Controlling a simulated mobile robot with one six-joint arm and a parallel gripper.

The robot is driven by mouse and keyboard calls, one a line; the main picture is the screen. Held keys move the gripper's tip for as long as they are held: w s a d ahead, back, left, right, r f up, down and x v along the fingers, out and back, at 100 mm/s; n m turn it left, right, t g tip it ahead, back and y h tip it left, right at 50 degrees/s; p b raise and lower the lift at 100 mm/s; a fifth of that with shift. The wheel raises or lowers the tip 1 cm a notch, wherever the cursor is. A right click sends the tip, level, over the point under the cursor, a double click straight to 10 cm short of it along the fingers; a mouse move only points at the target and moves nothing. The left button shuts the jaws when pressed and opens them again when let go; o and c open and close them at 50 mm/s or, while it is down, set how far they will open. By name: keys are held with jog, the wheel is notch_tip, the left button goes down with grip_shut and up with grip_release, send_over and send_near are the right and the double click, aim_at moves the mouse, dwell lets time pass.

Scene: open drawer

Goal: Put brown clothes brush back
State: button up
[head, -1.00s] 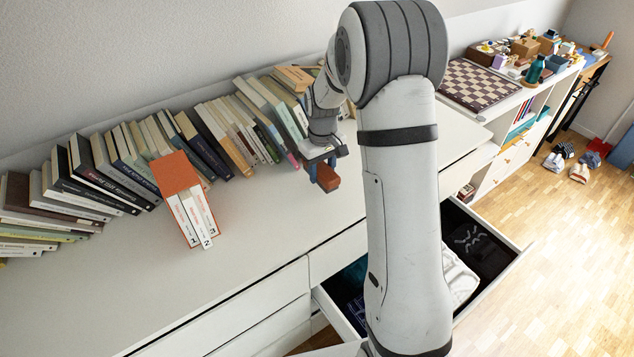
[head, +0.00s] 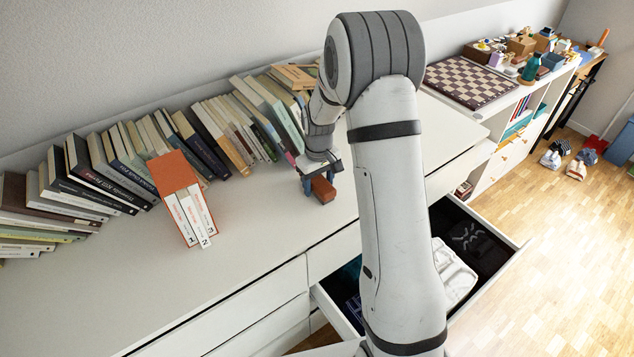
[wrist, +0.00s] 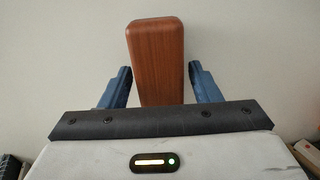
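The brown clothes brush (head: 323,190) is a reddish-brown wooden block with rounded edges. In the head view it is at or just above the white desk top, in front of the row of books; contact with the desk is not clear. In the wrist view the brush (wrist: 158,62) stands between the two blue fingers of my gripper (wrist: 161,85). My gripper (head: 319,182) points down over the desk. The underside of the brush is hidden.
White desk (head: 100,290) has free room in front. Leaning books (head: 235,130) line the wall, and an orange-topped set of white volumes (head: 183,200) stands at left. An open drawer (head: 487,275) juts out below, partly behind my arm. A checkerboard (head: 470,82) lies at the right.

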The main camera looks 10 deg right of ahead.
aim_at(319, 180)
jog(key=shift+o, duration=0.4)
jog(key=shift+r, duration=0.15)
jog(key=shift+r, duration=0.25)
notch_tip(319, 180, up, 11)
jog(key=s+r+m+t, duration=0.1)
jog(key=s+r, duration=0.3)
jog(key=s, duration=0.9)
jog(key=s+r+m+t, duration=0.1)
jog(key=s+r+m, duration=0.2)
jog(key=s, duration=1.1)
jog(key=shift+s+a+r+t, duration=0.15)
jog(key=shift+a+r+t, duration=0.15)
jog(key=shift+r, duration=0.2)
